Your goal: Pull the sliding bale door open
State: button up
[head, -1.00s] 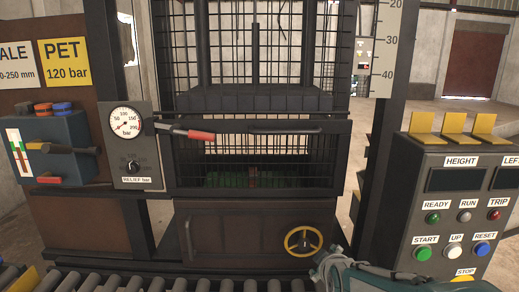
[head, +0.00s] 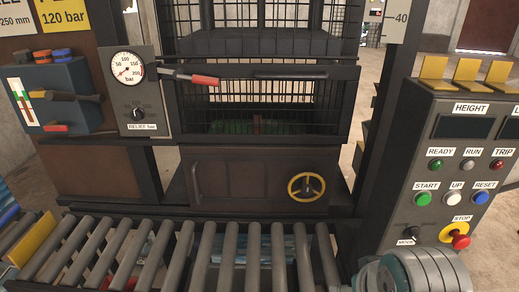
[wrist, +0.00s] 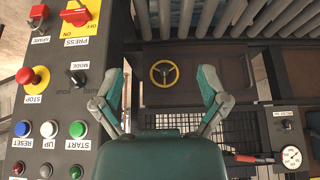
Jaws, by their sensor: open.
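The dark solid bale door (head: 245,165) sits low on the press frame, below the mesh gate, and looks closed. A yellow handwheel (head: 306,187) is on its right part, and a slim vertical handle (head: 193,183) is at its left edge. The wrist view is upside down. There the door (wrist: 205,78) and handwheel (wrist: 163,73) show beyond my gripper (wrist: 166,78). Its two teal-padded fingers are spread wide and empty. The handwheel appears between them in the picture, apart from them. In the head view only a grey-teal part of my arm shows at the bottom right; the fingers are out of view.
A roller conveyor (head: 170,250) lies in front of the door. A control box (head: 460,150) with buttons and a red stop knob stands to the right. A red-handled lever (head: 200,80) and pressure gauge (head: 127,70) are above left. The mesh gate (head: 260,105) is above the door.

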aim_at(218, 177)
jog(key=i+j, duration=0.1)
jog(key=j, duration=0.35)
jog(key=i+j, duration=0.15)
jog(key=j, duration=0.3)
jog(key=i+j, duration=0.1)
jog(key=j, duration=0.35)
